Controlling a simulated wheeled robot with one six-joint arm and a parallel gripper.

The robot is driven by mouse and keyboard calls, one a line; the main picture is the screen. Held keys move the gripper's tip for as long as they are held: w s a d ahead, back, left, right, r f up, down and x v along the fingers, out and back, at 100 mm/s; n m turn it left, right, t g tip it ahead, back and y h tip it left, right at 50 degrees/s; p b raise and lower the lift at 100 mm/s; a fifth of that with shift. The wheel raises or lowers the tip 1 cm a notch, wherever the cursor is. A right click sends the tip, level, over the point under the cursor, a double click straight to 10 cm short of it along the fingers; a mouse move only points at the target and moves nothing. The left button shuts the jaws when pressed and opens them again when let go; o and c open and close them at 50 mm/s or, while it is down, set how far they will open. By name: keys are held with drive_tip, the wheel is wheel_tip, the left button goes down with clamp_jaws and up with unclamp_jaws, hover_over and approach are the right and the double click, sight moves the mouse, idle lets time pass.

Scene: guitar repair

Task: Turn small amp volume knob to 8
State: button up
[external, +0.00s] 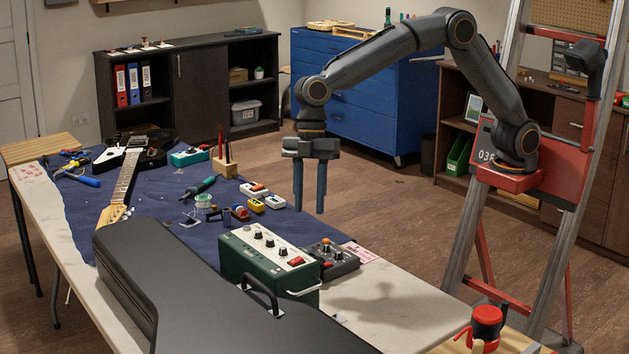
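A dark pedal box (333,260) with knobs sits right beside the amp. A black guitar case (165,285) lies in front on the left. Small coloured pedals (256,205), a soldering iron (203,186) and a guitar (135,162) lie on the blue mat (85,205). The near-right tabletop is mostly clear.

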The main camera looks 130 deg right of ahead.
drive_tip(key=s+a+f+m, duration=0.2)
drive_tip(key=s+f, duration=0.1)
drive_tip(key=s, duration=0.9)
drive_tip(key=s+a+f+m+g+h+b, duration=0.1)
drive_tip(key=s+a+f+m, duration=0.2)
drive_tip(key=s, duration=0.8)
drive_tip(key=shift+s+a+f+g+h, duration=0.25)
drive_tip(key=shift+s+f+g+h, duration=0.1)
drive_tip(key=shift+f, duration=0.1)
drive_tip(key=shift+w, duration=0.1)
drive_tip(key=n+t+p, duration=0.2)
drive_tip(key=t+p, duration=0.2)
drive_tip(key=p, duration=0.3)
approach(271, 239)
drive_tip(key=shift+p+x, duration=0.65)
drive_tip(key=shift+x, duration=3.15)
drive_tip(key=shift+c, duration=0.2)
clamp_jaws()
